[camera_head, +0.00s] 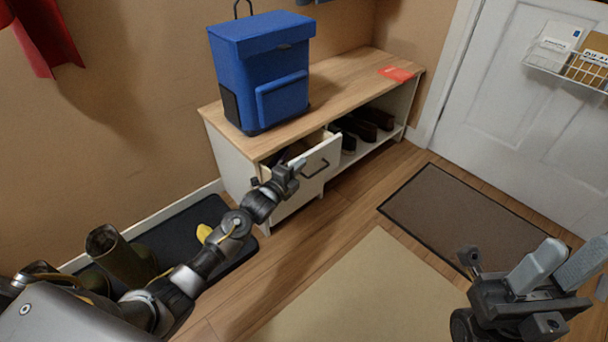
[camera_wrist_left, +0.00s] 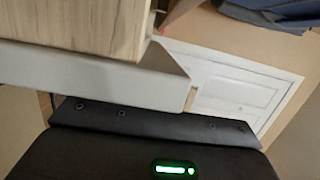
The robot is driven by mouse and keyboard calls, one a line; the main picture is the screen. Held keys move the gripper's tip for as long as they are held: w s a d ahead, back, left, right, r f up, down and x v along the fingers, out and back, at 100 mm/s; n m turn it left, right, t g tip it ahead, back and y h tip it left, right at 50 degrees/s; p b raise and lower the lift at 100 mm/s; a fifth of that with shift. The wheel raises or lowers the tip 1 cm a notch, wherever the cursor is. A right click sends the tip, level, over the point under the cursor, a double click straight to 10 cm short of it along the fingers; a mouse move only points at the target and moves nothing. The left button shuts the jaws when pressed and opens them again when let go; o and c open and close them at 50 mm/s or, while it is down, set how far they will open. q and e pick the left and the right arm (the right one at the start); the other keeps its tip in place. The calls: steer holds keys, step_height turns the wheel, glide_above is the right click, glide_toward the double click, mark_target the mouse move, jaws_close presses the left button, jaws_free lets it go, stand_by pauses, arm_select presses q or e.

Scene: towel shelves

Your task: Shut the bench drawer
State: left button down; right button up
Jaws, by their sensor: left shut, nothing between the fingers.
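The bench drawer (camera_head: 322,160) is pulled partway out of the wooden-topped bench (camera_head: 345,85). Its white front carries a dark bar handle (camera_head: 315,170), and dark contents show in its open top. My left gripper (camera_head: 297,165) is shut and empty at the left part of the drawer front; I cannot tell whether it touches. In the left wrist view, a wood-grained surface with a pale edge (camera_wrist_left: 120,75) lies close over the dark gripper body; the fingertips are hidden there. My right gripper (camera_head: 562,262) is open and empty at the lower right, far from the drawer.
A blue backpack (camera_head: 265,75) and a red item (camera_head: 396,74) are on the bench top. Dark shoes (camera_head: 365,125) sit on its open shelf. Boots (camera_head: 120,258) stand on a dark mat at left. A brown doormat (camera_head: 455,210) and beige rug (camera_head: 365,295) lie on the floor.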

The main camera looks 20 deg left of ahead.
mark_target(293, 161)
arm_select(q)
steer(key=shift+w+a, duration=0.4)
steer(key=shift+a, duration=0.3)
steer(key=shift+w+a, duration=0.4)
steer(key=shift+a, duration=0.25)
